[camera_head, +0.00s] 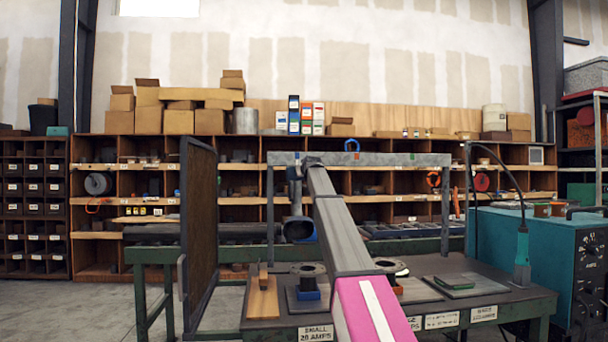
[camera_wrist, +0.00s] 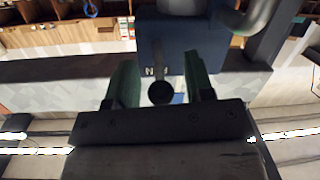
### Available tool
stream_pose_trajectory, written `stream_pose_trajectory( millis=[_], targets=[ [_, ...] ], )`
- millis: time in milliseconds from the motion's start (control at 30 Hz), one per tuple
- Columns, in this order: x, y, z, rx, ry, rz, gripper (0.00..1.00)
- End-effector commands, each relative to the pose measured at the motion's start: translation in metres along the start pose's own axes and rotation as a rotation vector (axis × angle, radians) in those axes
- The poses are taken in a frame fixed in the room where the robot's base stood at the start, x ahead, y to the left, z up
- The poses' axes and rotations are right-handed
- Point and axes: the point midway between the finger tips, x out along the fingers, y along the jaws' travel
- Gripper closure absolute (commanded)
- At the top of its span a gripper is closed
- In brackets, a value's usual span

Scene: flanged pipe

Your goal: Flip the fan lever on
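In the wrist view, a dark blue switch box (camera_wrist: 172,48) faces my gripper (camera_wrist: 160,62). A small lever with a round black knob (camera_wrist: 160,93) stands out from the box, with pale lettering behind it that is partly hidden. My gripper's two green fingers are apart, one on each side of the lever, with visible gaps to the knob. In the head view, a dark fan duct (camera_head: 299,229) with a round opening hangs below a grey overhead beam (camera_head: 400,159). My arm reaches up beside it and hides the switch box and lever; my gripper is not clearly visible there.
A workbench (camera_head: 412,290) with pipe flanges (camera_head: 308,269) and a wooden block (camera_head: 263,299) lies below my arm. A brown upright panel (camera_head: 198,215) stands at left and a teal welding machine (camera_head: 530,255) at right. Shelves with boxes line the wall.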

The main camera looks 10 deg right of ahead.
Motion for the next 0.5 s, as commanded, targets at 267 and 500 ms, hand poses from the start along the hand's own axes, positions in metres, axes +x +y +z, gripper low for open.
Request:
stream_pose_trajectory(
  millis=[267, 500],
  targets=[
    [-0.007, 0.0, 0.0, 0.0, 0.001, 0.0, 0.52],
    [-0.038, -0.001, 0.002, 0.0, 0.001, 0.0, 0.52]
  ],
)
